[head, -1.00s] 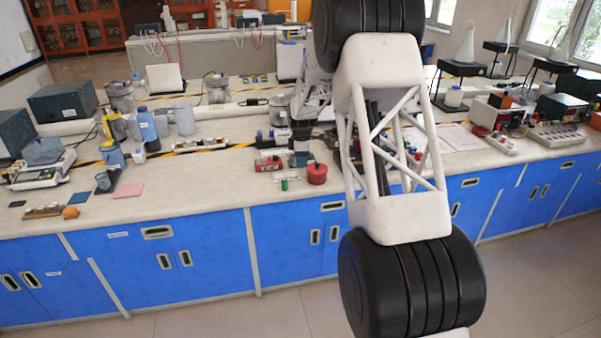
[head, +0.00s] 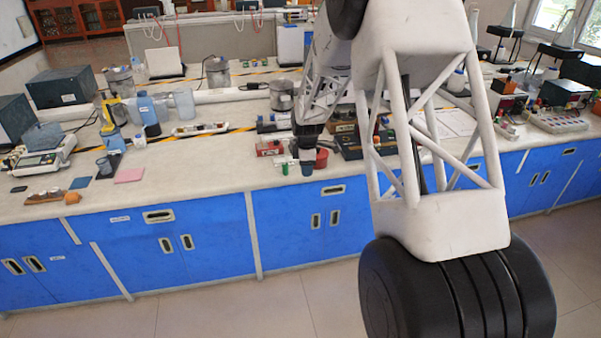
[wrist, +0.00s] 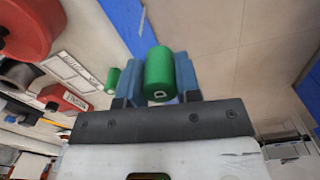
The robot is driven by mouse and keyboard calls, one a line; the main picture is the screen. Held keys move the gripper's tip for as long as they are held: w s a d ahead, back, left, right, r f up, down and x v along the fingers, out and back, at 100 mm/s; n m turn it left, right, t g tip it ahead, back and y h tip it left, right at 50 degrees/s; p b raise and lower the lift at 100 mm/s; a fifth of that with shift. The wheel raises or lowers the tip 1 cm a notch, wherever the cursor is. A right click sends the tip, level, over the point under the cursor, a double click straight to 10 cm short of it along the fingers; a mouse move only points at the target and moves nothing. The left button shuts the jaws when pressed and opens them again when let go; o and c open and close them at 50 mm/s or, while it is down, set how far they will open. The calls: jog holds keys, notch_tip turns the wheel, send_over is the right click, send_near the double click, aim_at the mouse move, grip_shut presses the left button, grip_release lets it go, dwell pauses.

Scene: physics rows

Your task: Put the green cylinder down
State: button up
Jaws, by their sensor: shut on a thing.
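My gripper (wrist: 160,78) is shut on a green cylinder (wrist: 159,70), which sits between its two blue fingers in the wrist view. Behind it there show the blue cabinet front and the floor, so it is near or past the counter's front edge. In the head view my gripper (head: 307,168) is at the front part of the counter (head: 215,175); the held cylinder cannot be made out there. A second, smaller-looking green cylinder (wrist: 112,80) is on the counter to the left of the fingers, and shows in the head view (head: 285,169).
A red box (head: 269,148) stands behind to the left. A white labelled strip (wrist: 75,68) lies near the second cylinder.

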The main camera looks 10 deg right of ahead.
jog(key=shift+s+a+f, duration=0.1)
jog(key=shift+s+f, duration=0.15)
jog(key=shift+s, duration=0.6)
jog(key=shift+s+a+f, duration=0.1)
jog(key=shift+s+f, duration=0.1)
jog(key=shift+s, duration=0.65)
jog(key=shift+s+a+f, duration=0.1)
jog(key=shift+s+f, duration=0.15)
jog(key=shift+s, duration=0.6)
jog(key=shift+w+d, duration=0.1)
jog(key=shift+w, duration=0.05)
jog(key=w, duration=0.5)
jog(key=w+f, duration=0.1)
jog(key=w, duration=0.4)
jog(key=w+d, duration=0.1)
jog(key=w, duration=0.4)
jog(key=shift+w+f, duration=0.25)
jog(key=shift+w, duration=0.15)
jog(key=shift+f, duration=1.75)
jog(key=shift+f, duration=0.1)
jog(key=o, duration=1)
